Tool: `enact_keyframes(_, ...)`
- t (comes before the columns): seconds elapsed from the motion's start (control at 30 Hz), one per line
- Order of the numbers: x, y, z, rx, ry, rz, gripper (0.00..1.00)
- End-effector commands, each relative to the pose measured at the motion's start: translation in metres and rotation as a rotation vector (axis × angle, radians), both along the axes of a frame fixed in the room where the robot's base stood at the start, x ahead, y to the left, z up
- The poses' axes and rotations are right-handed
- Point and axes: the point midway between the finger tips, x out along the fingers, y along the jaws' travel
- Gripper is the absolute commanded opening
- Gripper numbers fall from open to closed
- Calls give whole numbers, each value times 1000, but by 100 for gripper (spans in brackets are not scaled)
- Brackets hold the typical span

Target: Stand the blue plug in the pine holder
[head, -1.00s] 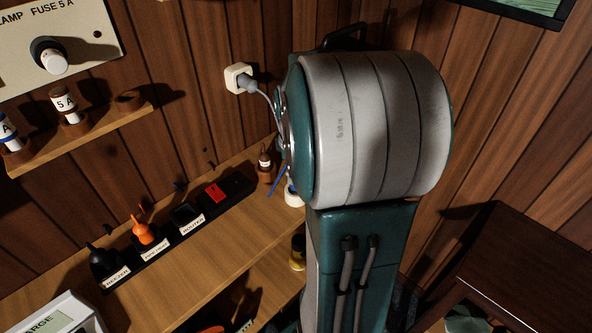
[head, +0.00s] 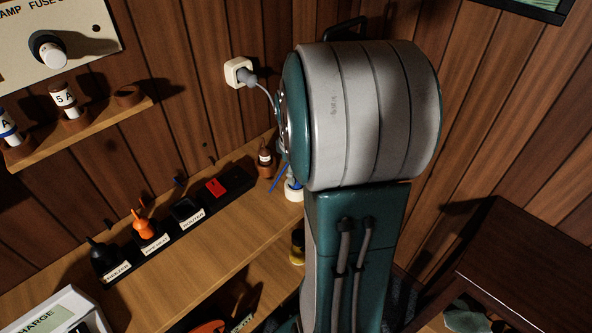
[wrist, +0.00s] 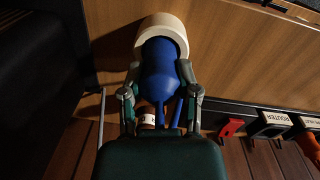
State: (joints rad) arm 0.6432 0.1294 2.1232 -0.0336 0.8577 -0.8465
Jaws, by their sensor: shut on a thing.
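In the wrist view the blue plug (wrist: 161,88) is between the two fingers of my gripper (wrist: 161,72), which is shut on it. Its narrow end and a thin blue lead point toward the camera. Its broad end is at the mouth of a pale round holder (wrist: 163,22), apparently the pine holder. I cannot tell how deep the plug sits or whether it touches the bottom. In the head view the pale holder (head: 293,196) shows at the bench edge beside my arm, with a bit of blue above it. My arm hides most of the gripper there.
A brown holder with a labelled piece (head: 265,160) stands close behind. A dark strip (head: 160,252) along the bench bears labelled plugs, one orange (head: 150,231), and a red switch (head: 215,189).

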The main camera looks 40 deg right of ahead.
Motion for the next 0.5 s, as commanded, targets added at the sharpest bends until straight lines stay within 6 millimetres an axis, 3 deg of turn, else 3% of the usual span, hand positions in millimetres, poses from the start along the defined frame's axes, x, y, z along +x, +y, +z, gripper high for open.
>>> enact_keyframes(0.5,0,0,-11,0,0,0,0)
